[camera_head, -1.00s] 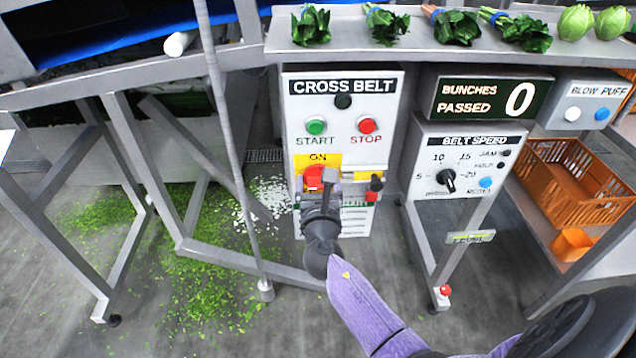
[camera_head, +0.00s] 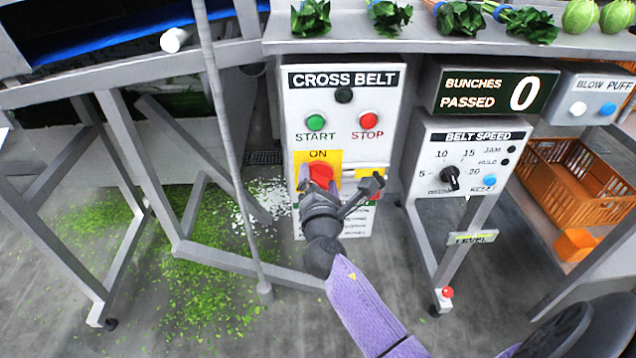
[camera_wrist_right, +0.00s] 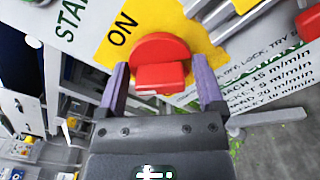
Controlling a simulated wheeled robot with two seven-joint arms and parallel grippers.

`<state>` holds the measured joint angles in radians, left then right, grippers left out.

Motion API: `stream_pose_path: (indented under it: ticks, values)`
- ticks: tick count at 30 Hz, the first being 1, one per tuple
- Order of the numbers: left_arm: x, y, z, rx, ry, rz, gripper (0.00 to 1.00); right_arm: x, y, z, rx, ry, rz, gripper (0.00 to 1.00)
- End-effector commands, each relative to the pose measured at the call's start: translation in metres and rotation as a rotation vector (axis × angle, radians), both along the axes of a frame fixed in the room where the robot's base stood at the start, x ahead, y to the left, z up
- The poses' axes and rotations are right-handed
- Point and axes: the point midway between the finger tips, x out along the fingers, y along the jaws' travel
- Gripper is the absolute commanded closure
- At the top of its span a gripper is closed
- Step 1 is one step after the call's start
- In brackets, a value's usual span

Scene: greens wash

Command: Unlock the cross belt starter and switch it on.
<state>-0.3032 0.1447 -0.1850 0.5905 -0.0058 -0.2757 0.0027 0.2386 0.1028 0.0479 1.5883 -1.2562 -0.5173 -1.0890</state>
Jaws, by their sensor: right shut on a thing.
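The grey CROSS BELT starter box (camera_head: 298,101) carries a green START button (camera_head: 316,122), a red STOP button (camera_head: 367,120) and a dark round lamp (camera_head: 344,95). Below them is a red rotary switch knob (camera_head: 321,174) on a yellow plate (camera_head: 334,157) marked ON. My right gripper (camera_head: 319,184) is at the knob, its purple fingers on either side of it. The right wrist view shows the red knob (camera_wrist_right: 160,76) between the fingers, with ON to its upper left. A red item (camera_wrist_right: 308,22) shows at that view's right edge. My left gripper is out of view.
A shelf with greens (camera_head: 460,46) overhangs the starter. Frame legs (camera_head: 126,150) stand at the left. An orange crate (camera_head: 570,190) is at the far right.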

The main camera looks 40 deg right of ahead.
Motion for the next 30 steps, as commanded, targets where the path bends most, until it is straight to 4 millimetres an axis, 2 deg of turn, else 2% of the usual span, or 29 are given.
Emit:
stream_pose_path:
  ticks: [18, 30]
  values:
    - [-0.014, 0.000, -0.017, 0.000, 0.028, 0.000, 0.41, 0.000, 0.000, -0.003, 0.483, -0.292, -0.001, 0.72]
    - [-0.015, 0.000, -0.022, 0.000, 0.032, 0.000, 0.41, -0.001, 0.000, -0.003, 0.678, -0.412, -0.001, 0.72]
